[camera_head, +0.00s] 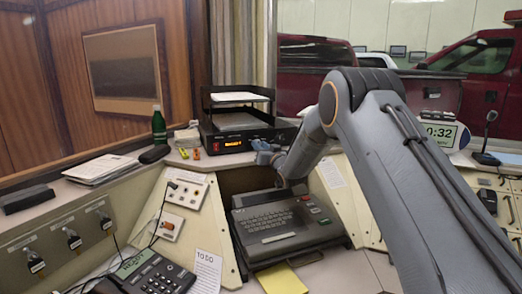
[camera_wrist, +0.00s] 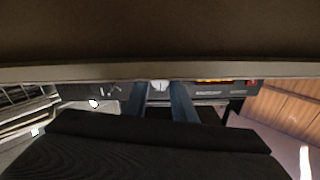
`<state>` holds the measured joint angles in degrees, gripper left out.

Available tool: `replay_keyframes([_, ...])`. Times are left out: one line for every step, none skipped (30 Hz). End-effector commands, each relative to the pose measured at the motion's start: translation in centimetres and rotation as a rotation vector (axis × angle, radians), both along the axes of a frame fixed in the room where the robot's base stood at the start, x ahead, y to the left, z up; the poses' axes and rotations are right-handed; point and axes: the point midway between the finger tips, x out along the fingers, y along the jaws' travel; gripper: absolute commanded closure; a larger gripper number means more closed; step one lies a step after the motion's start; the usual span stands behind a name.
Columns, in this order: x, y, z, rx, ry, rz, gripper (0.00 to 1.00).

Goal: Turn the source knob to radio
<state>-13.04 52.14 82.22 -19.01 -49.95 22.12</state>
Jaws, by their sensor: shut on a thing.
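The source unit is a black box (camera_head: 222,146) with a lit orange display, on the console ledge at the back middle. In the head view my gripper (camera_head: 262,149) is at the right part of its front face and hides the knob there. In the wrist view a pale round knob (camera_wrist: 160,86) shows between the two blue-grey fingers of my gripper (camera_wrist: 163,95). The fingers are shut on the knob, one on each side. The knob's pointer and its position labels are too small to read.
Black paper trays (camera_head: 238,97) stand on the unit. A green bottle (camera_head: 158,125) and small coloured items stand to its left. Below is a grey keyboard terminal (camera_head: 283,222), with a desk phone (camera_head: 146,274) at the front left. A beige ledge edge (camera_wrist: 80,71) runs close across the wrist view.

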Motion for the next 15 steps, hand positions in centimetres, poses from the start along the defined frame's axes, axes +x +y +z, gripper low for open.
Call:
replay_keyframes([-0.03, 0.07, -0.18, 0.010, 0.006, 0.001, 0.98])
replay_keyframes([-0.03, 0.07, -0.17, 0.016, 0.010, 0.000, 0.98])
replay_keyframes([-0.03, 0.07, -0.16, 0.023, 0.013, 0.001, 0.98])
replay_keyframes([-0.04, 0.07, -0.15, 0.028, 0.015, 0.001, 0.98])
replay_keyframes([-0.04, 0.07, -0.14, 0.032, 0.017, 0.001, 0.98])
replay_keyframes([-0.04, 0.08, -0.13, 0.035, 0.019, 0.001, 0.98])
replay_keyframes([-0.04, 0.08, -0.12, 0.037, 0.020, 0.001, 0.98])
replay_keyframes([-0.04, 0.08, -0.12, 0.039, 0.021, 0.001, 0.98])
replay_keyframes([-0.04, 0.08, -0.11, 0.040, 0.021, 0.001, 0.98])
replay_keyframes([-0.05, 0.08, -0.11, 0.041, 0.022, 0.001, 0.98])
replay_keyframes([-0.05, 0.08, -0.10, 0.042, 0.022, 0.001, 0.98])
replay_keyframes([-0.05, 0.08, -0.10, 0.042, 0.022, 0.001, 0.98])
replay_keyframes([-0.05, 0.08, -0.09, 0.042, 0.022, 0.001, 0.98])
replay_keyframes([-0.05, 0.08, -0.10, 0.041, 0.022, 0.001, 0.98])
replay_keyframes([-0.05, 0.08, -0.09, 0.041, 0.022, 0.001, 0.98])
